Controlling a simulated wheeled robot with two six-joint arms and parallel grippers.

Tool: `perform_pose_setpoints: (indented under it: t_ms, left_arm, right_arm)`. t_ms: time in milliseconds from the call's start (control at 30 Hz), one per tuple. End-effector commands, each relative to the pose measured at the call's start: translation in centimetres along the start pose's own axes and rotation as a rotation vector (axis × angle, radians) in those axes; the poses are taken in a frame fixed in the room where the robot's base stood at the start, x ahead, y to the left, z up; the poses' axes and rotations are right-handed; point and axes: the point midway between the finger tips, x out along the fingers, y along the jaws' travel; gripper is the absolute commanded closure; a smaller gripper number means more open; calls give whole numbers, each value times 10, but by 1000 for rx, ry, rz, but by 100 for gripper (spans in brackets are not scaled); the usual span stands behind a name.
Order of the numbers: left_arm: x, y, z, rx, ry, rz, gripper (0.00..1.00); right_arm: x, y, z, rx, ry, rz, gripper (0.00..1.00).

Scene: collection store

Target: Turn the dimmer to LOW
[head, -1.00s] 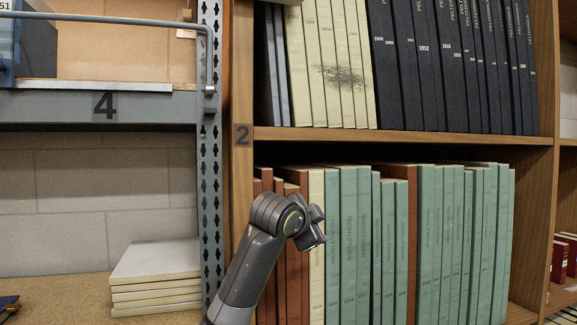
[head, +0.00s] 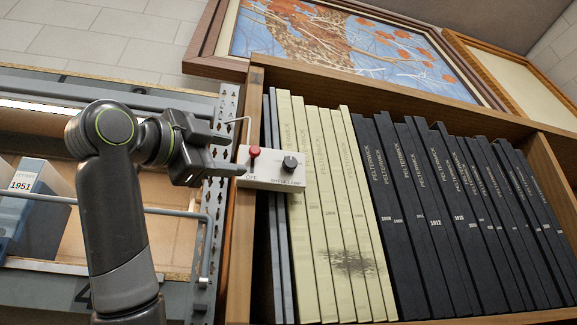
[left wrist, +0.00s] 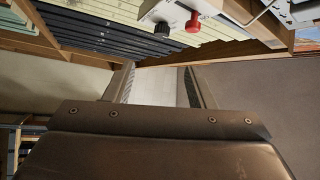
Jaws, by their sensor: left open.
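A white control box (head: 270,180) is fixed at the left post of the wooden bookcase, in front of the cream books. It carries a red knob or switch (head: 254,152) above the word OFF and a black dial (head: 290,163) over small lettering like "SHELF LAMP". The dial's setting is too small to read. My left gripper (head: 232,153) is open and empty just left of the box, fingers pointing right. In the left wrist view, the black dial (left wrist: 161,28) and red knob (left wrist: 193,24) show at the top, beyond the open fingers (left wrist: 158,82). My right gripper is out of view.
Cream books (head: 318,200) and dark volumes (head: 440,210) fill the shelf right of and behind the box. A perforated metal upright (head: 213,235) and a rack with a blue box (head: 38,215) stand left. Framed pictures (head: 350,45) lean on top.

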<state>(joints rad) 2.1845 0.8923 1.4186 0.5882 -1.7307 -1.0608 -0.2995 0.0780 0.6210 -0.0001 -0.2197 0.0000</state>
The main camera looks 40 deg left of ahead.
Motion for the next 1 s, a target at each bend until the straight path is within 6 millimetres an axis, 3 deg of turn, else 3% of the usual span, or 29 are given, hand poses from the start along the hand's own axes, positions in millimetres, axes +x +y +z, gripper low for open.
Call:
perform_pose_setpoints:
  t_ms: [167,700,1000]
  left_arm:
    - [11,-7,-2,3,4,-4,50]
    - [123,-8,-3,1,3,-1,50]
    - [162,-7,-3,1,3,-4,50]
  right_arm:
    - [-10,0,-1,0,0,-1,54]
    - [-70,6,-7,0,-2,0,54]
    - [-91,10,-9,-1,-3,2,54]
